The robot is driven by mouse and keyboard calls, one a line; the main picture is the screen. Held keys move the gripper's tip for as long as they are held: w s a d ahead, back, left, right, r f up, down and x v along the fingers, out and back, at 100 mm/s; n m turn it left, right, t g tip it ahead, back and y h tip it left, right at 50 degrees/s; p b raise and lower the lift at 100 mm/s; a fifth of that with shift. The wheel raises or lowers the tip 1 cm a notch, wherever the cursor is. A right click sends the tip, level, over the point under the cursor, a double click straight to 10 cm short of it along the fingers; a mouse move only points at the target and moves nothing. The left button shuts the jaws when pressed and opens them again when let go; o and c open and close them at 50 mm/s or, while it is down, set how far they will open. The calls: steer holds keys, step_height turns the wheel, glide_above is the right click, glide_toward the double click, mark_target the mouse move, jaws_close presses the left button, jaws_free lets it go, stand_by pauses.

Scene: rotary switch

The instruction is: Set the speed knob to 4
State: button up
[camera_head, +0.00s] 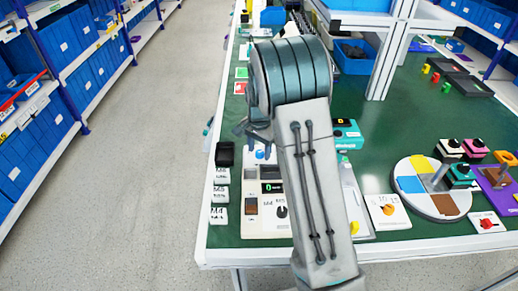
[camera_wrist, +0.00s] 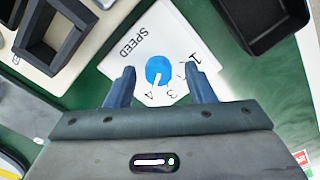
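The speed knob (camera_wrist: 159,70) is a round blue dial with a white pointer line, on a white panel (camera_wrist: 131,66) marked SPEED. In the wrist view the digits 1, 3 and 4 show around it, and another mark is unclear. The pointer runs down toward the 4 side. My gripper (camera_wrist: 160,72) is open, with one finger left and one right of the knob; contact is not visible. In the head view the knob (camera_head: 260,155) shows small beside my arm, below my gripper (camera_head: 256,132).
A dark open box (camera_wrist: 275,22) stands at the upper right of the wrist view, and a dark frame (camera_wrist: 55,35) at upper left. Green table shows between them. In the head view, a device (camera_head: 270,188) and several switch panels stand nearby; a coloured disc (camera_head: 410,202) lies right.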

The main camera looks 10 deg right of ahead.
mark_target(259, 152)
step_height(259, 152, up, 14)
steer(key=shift+p, duration=0.3)
stand_by(0.3)
steer(key=shift+f, duration=0.1)
steer(key=s+r+n+t+p, duration=0.1)
steer(key=s+n, duration=0.4)
steer(key=s, duration=0.9)
steer(key=s+r+n+t+p, duration=0.1)
steer(key=s+r+n+p, duration=0.2)
steer(key=s, duration=1.1)
steer(key=shift+s+r+n+t, duration=0.2)
steer(key=shift+r+n+t, duration=0.2)
steer(key=shift+r+n, duration=0.4)
